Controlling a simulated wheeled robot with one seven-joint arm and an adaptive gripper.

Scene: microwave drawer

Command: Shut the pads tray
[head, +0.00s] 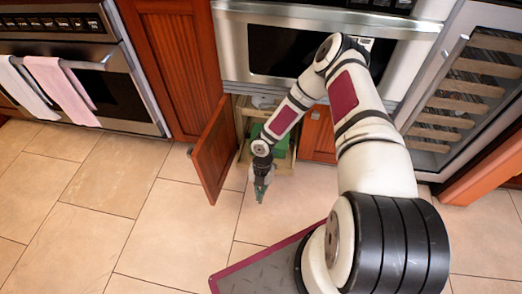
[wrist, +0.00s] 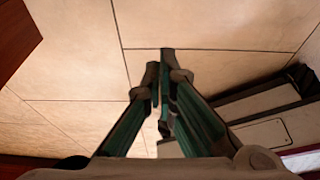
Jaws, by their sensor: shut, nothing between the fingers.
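The pads tray (head: 279,164) is a light wooden pull-out tray in the low cabinet under the microwave drawer. It is pulled out, with something green (head: 275,140) in it. My arm covers part of it. My gripper (head: 260,200) points down in front and to the left of the tray, above the floor, just right of the open cabinet door. It touches neither as far as I can tell. In the wrist view the gripper (wrist: 160,85) has its fingers together with nothing between them, and floor tiles lie behind it.
The open wooden cabinet door (head: 213,152) stands out left of the tray. The microwave drawer (head: 275,50) is above. A wine cooler (head: 455,95) is at the right and an oven (head: 110,90) with towels at the left. The tiled floor (head: 170,225) at front left is free.

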